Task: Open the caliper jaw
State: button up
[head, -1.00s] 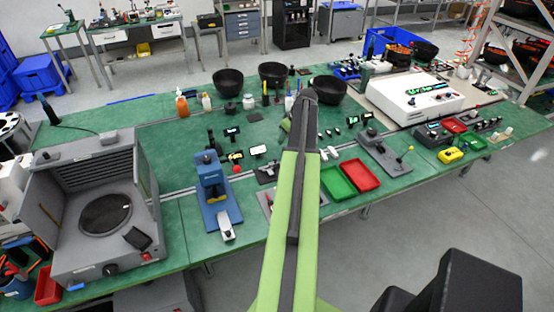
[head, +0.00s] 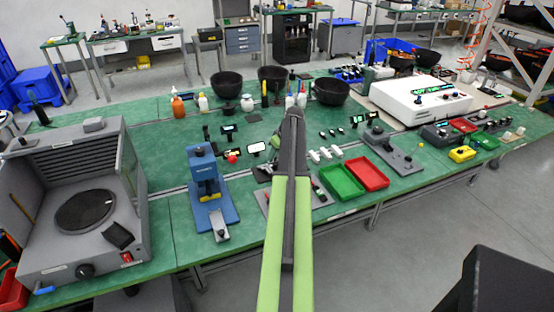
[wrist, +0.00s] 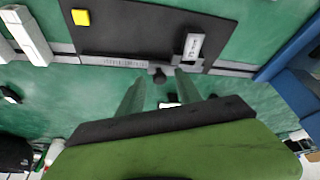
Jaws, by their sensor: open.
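The caliper lies on a dark grey plate (wrist: 140,25) in the wrist view. Its marked beam (wrist: 125,59) runs across the plate's edge, with a light grey sliding piece (wrist: 193,47) toward the right and a small dark knob (wrist: 157,75) below the beam. My gripper (wrist: 158,87) is open, its two greenish fingers apart on either side of the knob's line, with nothing seen between them but the knob beyond. I cannot tell if they touch it. In the head view my arm hides the gripper and most of the plate.
A yellow block (wrist: 80,17) sits on the plate. A blue press (head: 208,190) stands to the left, a grey oven-like box (head: 80,262) farther left. A green tray (head: 341,181) and red tray (head: 367,173) lie right of my arm. Bowls and bottles stand behind.

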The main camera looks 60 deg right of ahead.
grip_shut()
jog(key=shift+s, duration=0.1)
dwell(1.2)
